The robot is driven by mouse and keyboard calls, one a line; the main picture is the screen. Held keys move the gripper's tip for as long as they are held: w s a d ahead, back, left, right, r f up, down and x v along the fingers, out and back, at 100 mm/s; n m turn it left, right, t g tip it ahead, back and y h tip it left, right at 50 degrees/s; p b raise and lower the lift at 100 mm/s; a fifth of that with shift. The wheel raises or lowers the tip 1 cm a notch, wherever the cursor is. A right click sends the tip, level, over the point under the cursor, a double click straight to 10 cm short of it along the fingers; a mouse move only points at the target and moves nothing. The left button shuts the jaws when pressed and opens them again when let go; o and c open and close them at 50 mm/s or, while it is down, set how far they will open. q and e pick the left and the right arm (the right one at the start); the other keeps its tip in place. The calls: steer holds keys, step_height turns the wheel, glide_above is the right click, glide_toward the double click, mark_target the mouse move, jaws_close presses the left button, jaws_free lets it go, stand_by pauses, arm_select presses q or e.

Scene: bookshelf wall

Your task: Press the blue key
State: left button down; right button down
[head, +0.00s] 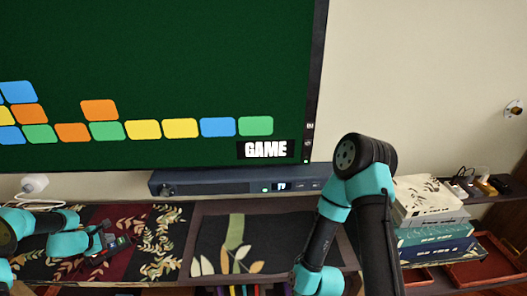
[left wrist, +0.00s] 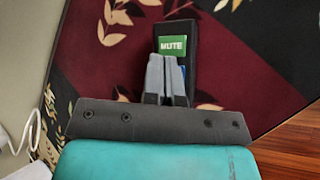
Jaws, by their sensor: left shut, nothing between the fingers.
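A dark remote (left wrist: 193,30) lies on a dark red cloth with a leaf pattern. Its green key marked MUTE (left wrist: 173,46) shows plainly. A sliver of the blue key (left wrist: 206,78) shows just right of my left gripper's fingers, which hide most of it. My left gripper (left wrist: 166,62) is shut and empty, its tips over the remote just below the green key. I cannot tell whether they touch the blue key. In the head view my left gripper (head: 108,241) is at the remote (head: 121,241) on the shelf top. My right gripper is out of view.
A large screen (head: 160,70) with coloured tiles and the word GAME hangs above a soundbar (head: 225,181). A stack of books (head: 432,222) stands at the right. A white device with a cable (head: 34,184) sits at the left. The dark leaf-patterned cloth (head: 265,232) in the middle is clear.

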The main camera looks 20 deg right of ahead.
mark_target(113, 246)
arm_select(q)
steer(key=shift+r, duration=2.9)
